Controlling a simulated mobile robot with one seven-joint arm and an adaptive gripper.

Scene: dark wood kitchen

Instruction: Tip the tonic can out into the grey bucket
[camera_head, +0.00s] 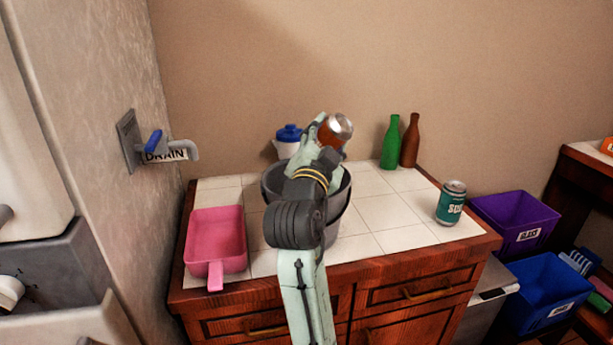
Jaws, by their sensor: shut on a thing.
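My gripper (321,133) is raised over the back of the grey bucket (343,201) and is shut on an orange-brown can (337,129). The can is tilted, with its silver end facing up and toward the camera; its label cannot be read. It appears above the bucket's rim, but its exact height and whether it is right over the opening are unclear. The bucket stands on the white tiled counter (395,212), and my arm hides much of it. I cannot see inside it or see any liquid.
A pink scoop-like tray (216,235) lies left of the bucket. A blue-lidded white jar (288,142), green bottle (391,145) and brown bottle (410,146) stand behind. A teal can (451,203) stands near the right edge. Purple (517,222) and blue (546,292) bins are beyond.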

